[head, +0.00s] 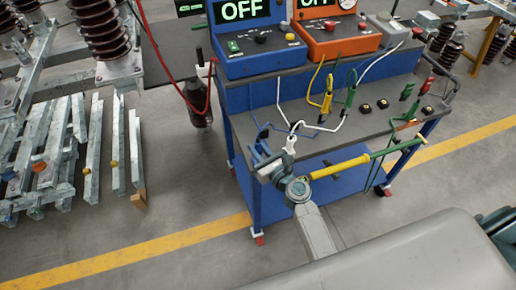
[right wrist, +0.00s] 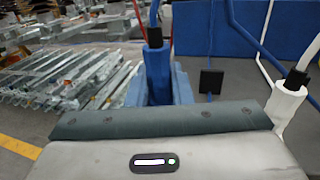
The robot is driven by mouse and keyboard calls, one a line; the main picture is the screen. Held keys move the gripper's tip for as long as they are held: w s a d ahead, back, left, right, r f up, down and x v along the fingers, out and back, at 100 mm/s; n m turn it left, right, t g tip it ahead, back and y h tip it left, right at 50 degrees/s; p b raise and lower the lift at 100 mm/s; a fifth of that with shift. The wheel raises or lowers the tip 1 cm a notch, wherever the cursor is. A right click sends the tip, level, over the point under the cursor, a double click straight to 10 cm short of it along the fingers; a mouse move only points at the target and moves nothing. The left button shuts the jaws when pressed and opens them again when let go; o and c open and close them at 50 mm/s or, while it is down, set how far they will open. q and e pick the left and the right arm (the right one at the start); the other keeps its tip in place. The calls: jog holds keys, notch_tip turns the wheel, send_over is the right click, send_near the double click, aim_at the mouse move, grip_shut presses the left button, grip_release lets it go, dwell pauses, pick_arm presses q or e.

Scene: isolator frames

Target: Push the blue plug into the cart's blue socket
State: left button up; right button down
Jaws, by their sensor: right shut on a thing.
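The blue plug (right wrist: 157,70) stands upright in the right wrist view, its cable leaving from the top. My right gripper (head: 264,150) is shut on it at the near left corner of the cart's grey top (head: 300,110). In the head view the plug (head: 263,133) is small and partly hidden by my gripper. A white plug (head: 290,143) with its cable is close on the right of the gripper; it also shows in the right wrist view (right wrist: 288,102). I cannot make out the blue socket. My left gripper is not in view.
Yellow (head: 327,100) and green (head: 349,97) plugs stand farther back, with loose cables between. Metal frames (head: 45,150) lie left.

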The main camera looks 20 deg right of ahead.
jog(key=shift+f+b, duration=1.4)
jog(key=shift+f, duration=0.1)
dwell(0.4)
jog(key=c, duration=1.2)
grip_release()
jog(key=b+v, duration=0.2)
jog(key=v, duration=0.8)
jog(key=shift+s+b, duration=0.35)
jog(key=shift+d, duration=0.1)
